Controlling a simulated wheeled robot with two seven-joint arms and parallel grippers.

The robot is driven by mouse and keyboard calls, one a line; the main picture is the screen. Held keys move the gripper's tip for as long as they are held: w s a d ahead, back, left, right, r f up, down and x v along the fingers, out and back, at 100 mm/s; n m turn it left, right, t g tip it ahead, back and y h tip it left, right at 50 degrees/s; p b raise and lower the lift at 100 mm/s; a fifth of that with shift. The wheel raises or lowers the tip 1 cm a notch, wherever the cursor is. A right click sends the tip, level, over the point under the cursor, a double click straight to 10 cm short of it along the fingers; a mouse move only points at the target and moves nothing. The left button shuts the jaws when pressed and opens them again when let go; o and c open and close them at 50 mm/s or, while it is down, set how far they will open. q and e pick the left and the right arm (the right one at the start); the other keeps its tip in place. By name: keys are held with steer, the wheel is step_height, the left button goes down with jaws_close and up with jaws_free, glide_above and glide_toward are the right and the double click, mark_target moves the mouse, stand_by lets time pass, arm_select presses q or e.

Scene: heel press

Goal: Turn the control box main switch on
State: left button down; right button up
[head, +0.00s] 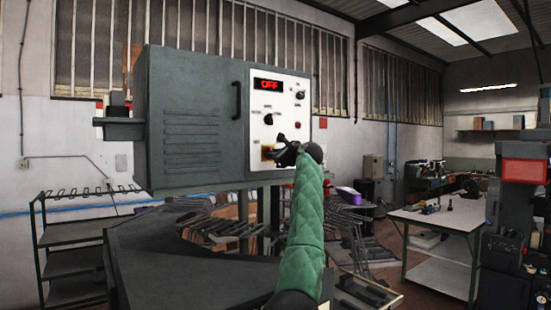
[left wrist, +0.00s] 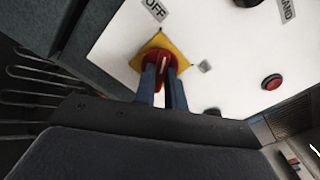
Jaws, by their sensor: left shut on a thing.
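The grey control box (head: 195,120) has a white panel (head: 288,112) on its right face, with a display (head: 268,85) reading OFF in red. The main switch is a red rotary knob (left wrist: 158,64) on a yellow plate (left wrist: 178,44) in the left wrist view. In the head view my left gripper (head: 284,150) covers the knob. My right gripper is not in view.
Other panel controls sit close by: a black selector (head: 268,119), a black knob (head: 300,95) and a red button (left wrist: 271,82). A dark machine body (head: 190,265) stands below the box. A white table (head: 440,216) stands at the right.

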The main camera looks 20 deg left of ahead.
arm_select(q)
steer(key=shift+r+m+b, duration=0.2)
steer(key=shift+m+b, duration=2.45)
steer(key=shift+m, duration=5.05)
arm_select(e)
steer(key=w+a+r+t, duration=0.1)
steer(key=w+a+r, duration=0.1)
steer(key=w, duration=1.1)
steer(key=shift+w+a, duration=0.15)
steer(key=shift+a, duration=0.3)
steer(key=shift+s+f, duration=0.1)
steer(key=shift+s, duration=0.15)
